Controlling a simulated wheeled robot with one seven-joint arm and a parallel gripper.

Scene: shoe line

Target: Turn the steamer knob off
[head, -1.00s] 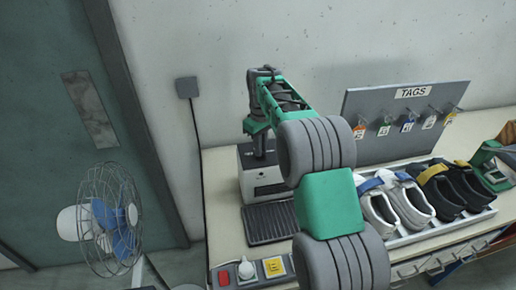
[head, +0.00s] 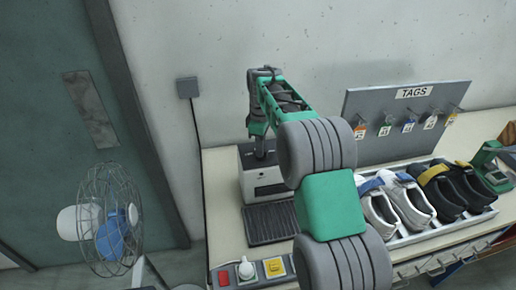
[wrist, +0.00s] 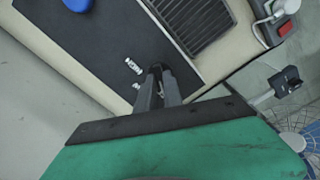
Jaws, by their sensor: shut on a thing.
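The steamer (head: 265,178) is a dark-topped box with a pale front, at the left of the bench under my arm. In the wrist view its flat dark top (wrist: 75,40) fills the upper left. My gripper (wrist: 158,70) points down at this top, and its fingers are closed together on a small dark knob (wrist: 157,68) that they mostly hide. Two small white marks (wrist: 133,66) lie on the panel just left of the fingertips. The knob's exact angle cannot be read. In the head view my gripper (head: 262,154) stands upright over the steamer, its tips hard to see.
A black grate (head: 268,224) lies in front of the steamer. A control strip with a red switch (head: 224,278) and a yellow button (head: 274,267) is at the bench's front edge. A shoe tray (head: 430,233) and TAGS board (head: 405,120) stand right. A fan (head: 112,222) stands left.

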